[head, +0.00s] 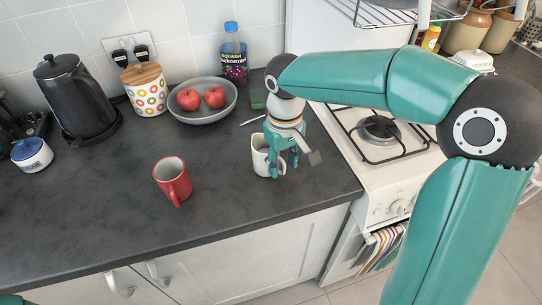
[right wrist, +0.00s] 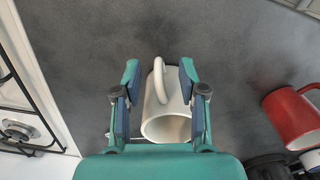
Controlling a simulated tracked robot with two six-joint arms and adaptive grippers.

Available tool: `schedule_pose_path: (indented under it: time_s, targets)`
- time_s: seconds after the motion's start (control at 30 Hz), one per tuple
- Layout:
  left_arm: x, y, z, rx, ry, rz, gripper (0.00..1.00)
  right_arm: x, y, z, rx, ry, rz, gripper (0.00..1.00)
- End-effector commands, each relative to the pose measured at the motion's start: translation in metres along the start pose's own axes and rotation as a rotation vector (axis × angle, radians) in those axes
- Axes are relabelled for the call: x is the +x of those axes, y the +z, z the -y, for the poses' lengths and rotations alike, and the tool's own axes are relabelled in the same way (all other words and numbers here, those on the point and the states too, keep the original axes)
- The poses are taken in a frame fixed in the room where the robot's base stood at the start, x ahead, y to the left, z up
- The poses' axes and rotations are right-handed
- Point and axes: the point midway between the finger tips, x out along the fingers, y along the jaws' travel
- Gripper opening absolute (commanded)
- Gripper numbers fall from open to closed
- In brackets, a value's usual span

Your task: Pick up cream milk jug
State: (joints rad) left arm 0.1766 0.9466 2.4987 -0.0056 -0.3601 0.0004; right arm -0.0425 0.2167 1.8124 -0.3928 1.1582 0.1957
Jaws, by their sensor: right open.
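The cream milk jug (head: 259,157) stands upright on the dark counter, near its front right part. In the head view my right gripper (head: 284,163) is over its right side and hides part of it. In the right wrist view the jug (right wrist: 165,124) lies between the two spread fingers of the gripper (right wrist: 159,78), with its handle pointing toward the fingertips. The gripper is open, and I cannot tell whether either finger touches the jug. My left gripper is not in view.
A red mug (head: 173,180) stands left of the jug. A grey bowl (head: 203,113) with red apples, a squash bottle (head: 234,62), a dotted canister (head: 146,95) and a black kettle (head: 75,95) stand behind. The hob (head: 365,150) is right. Counter between mug and jug is clear.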

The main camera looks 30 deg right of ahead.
Motion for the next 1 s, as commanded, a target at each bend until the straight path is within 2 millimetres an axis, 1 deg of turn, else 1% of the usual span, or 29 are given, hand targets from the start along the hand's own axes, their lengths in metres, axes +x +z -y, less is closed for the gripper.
schedule_pose_path:
  time_s: [0.1,0.2,0.3,0.47,0.5,0.57,0.6,0.73,1.0]
  targets:
    - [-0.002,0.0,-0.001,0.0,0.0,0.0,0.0,0.018,0.003,-0.002,0.0,0.001,0.004,0.42]
    - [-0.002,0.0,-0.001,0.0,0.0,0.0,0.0,0.028,0.003,-0.002,0.0,0.001,0.002,0.42]
    - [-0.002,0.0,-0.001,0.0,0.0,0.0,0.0,0.032,0.002,-0.002,0.0,0.0,0.0,0.42]
    - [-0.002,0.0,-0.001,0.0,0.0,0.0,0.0,0.032,0.002,-0.002,0.001,0.0,0.0,0.42]
    - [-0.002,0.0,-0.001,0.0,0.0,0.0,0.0,0.032,0.002,-0.002,0.001,0.0,0.0,0.38]
    - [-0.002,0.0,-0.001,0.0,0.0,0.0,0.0,0.032,0.002,-0.002,0.001,0.0,0.0,0.28]
    - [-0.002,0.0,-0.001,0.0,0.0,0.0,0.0,0.032,0.002,-0.002,0.001,0.0,0.0,0.22]
    - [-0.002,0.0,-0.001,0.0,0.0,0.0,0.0,0.032,0.002,-0.002,0.001,0.0,0.0,0.0]
    - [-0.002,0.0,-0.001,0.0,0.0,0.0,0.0,0.031,0.002,-0.002,0.001,0.0,-0.001,0.0]
